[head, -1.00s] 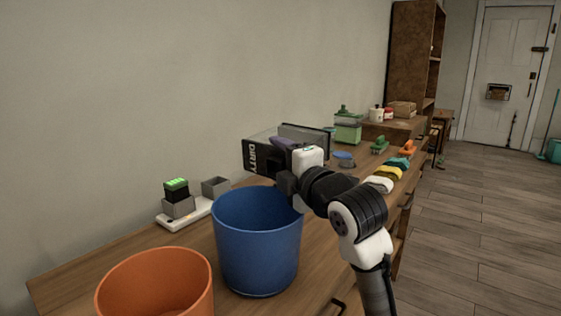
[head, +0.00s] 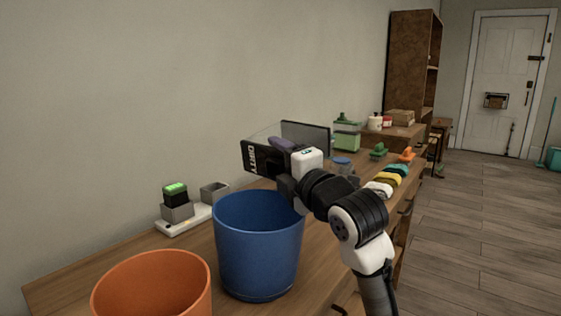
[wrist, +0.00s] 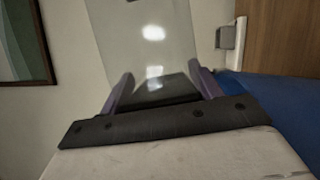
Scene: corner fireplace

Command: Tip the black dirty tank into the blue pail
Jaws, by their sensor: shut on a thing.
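The black dirty tank (head: 262,158) is a clear-walled box with a black end lettered in white; in the head view it is up behind the blue pail's rim. My gripper (head: 284,147) is shut on the tank, with its purple fingers on it. In the wrist view my gripper (wrist: 160,92) has a finger on either side of the tank's clear body (wrist: 148,35), and a dark part shows between them. The blue pail (head: 255,250) stands upright on the wooden bench, below and in front of the tank. The pail's inner bottom is hidden.
An orange bucket (head: 155,285) stands left of the pail. A white charging base (head: 182,219) with a green-lit battery (head: 175,194) is behind it. Folded cloths (head: 385,183), brushes and a green container (head: 346,136) lie further right along the bench.

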